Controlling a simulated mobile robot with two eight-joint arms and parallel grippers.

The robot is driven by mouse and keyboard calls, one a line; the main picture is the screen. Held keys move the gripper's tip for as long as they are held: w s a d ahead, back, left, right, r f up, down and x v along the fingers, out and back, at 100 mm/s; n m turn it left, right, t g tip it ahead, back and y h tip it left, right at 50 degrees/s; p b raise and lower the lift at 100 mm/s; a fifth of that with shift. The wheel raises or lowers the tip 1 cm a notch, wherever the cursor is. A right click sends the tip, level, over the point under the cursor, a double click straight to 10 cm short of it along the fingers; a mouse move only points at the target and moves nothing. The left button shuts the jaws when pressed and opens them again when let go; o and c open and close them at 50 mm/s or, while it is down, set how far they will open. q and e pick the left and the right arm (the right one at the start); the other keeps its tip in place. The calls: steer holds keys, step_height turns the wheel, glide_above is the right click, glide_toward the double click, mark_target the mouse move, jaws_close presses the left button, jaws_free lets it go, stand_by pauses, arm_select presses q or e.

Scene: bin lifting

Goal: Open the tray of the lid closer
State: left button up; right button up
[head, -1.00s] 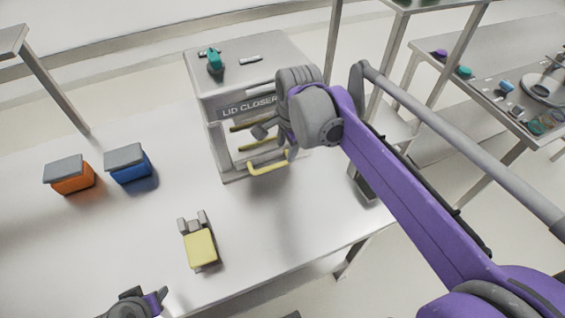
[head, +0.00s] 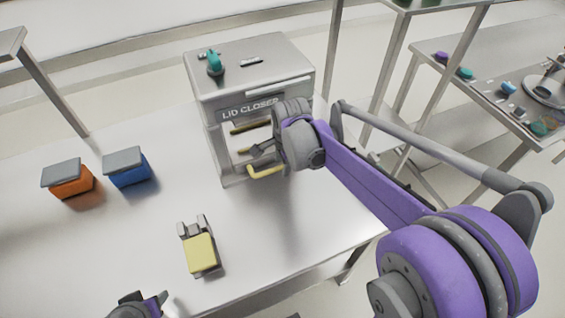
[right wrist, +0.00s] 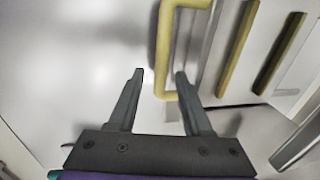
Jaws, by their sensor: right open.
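The lid closer (head: 250,80) is a grey box-shaped machine at the back of the table, with its name on the front. Its tray has a yellow handle (head: 266,170) low at the front; the handle also shows in the right wrist view (right wrist: 166,50). My right gripper (head: 258,149) is in front of the machine, partly hidden by its own wrist. In the right wrist view its two fingers (right wrist: 160,75) are apart and empty, with the handle just beyond the fingertips. Part of my left gripper (head: 140,303) shows at the bottom edge; its fingers are not clear.
An orange bin (head: 70,183) and a blue bin (head: 130,170), both with grey lids, stand at left. A yellow-topped item (head: 200,253) lies near the table's front. More yellow bars (right wrist: 237,48) are above the handle. The table (head: 110,245) is otherwise mostly clear.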

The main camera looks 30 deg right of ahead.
steer(key=shift+c, duration=0.2)
jaws_close()
stand_by(1.1)
